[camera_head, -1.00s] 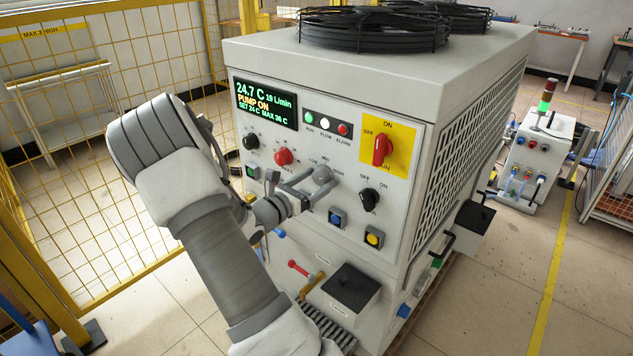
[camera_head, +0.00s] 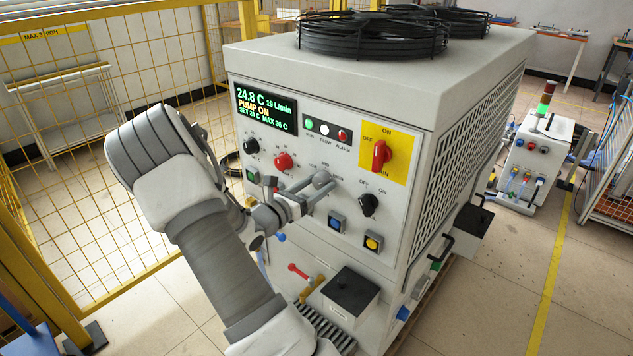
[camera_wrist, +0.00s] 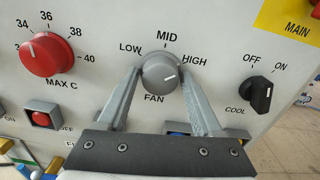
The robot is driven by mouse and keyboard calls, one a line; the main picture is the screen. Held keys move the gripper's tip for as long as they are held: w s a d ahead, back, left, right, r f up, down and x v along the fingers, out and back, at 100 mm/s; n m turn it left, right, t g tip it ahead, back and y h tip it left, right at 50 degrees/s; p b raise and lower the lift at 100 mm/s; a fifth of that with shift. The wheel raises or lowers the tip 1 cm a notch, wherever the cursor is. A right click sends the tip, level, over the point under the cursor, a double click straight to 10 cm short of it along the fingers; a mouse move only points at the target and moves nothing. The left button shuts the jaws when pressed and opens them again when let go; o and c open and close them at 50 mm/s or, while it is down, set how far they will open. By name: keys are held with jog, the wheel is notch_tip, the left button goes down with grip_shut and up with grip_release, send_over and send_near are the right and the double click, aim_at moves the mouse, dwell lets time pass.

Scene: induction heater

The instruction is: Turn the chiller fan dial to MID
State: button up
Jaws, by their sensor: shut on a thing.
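The chiller fan dial (camera_wrist: 160,72) is a round grey knob on the chiller's front panel, with LOW, MID and HIGH printed around it. Its white mark lies on the right side of the knob, toward the HIGH side and away from MID. My gripper (camera_wrist: 162,82) is shut on the dial, with one grey finger at its left and one at its right. In the head view the dial (camera_head: 322,179) shows at the tips of my gripper (camera_head: 318,188), and its mark is too small to read there.
A red MAX C dial (camera_wrist: 45,54) is left of the fan dial, and a black COOL switch (camera_wrist: 262,94) is right of it. Push buttons sit below, including a blue one (camera_head: 337,222) and a yellow one (camera_head: 372,242). A yellow mesh fence (camera_head: 90,150) stands at left.

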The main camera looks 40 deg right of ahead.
jog(key=n+p, duration=0.1)
jog(key=p, duration=0.1)
jog(key=n+p, duration=0.4)
jog(key=shift+r+p, duration=0.3)
jog(key=shift+p, duration=0.1)
jog(key=n+p, duration=0.3)
jog(key=shift+f, duration=0.1)
jog(key=shift+f+n+p, duration=0.15)
jog(key=shift+n+p, duration=0.8)
jog(key=shift+n, duration=0.45)
jog(key=shift+s, duration=0.1)
jog(key=o, duration=1.2)
jog(key=shift+a, duration=0.1)
jog(key=s+a, duration=0.1)
jog(key=a, duration=1.6)
jog(key=shift+s, duration=0.2)
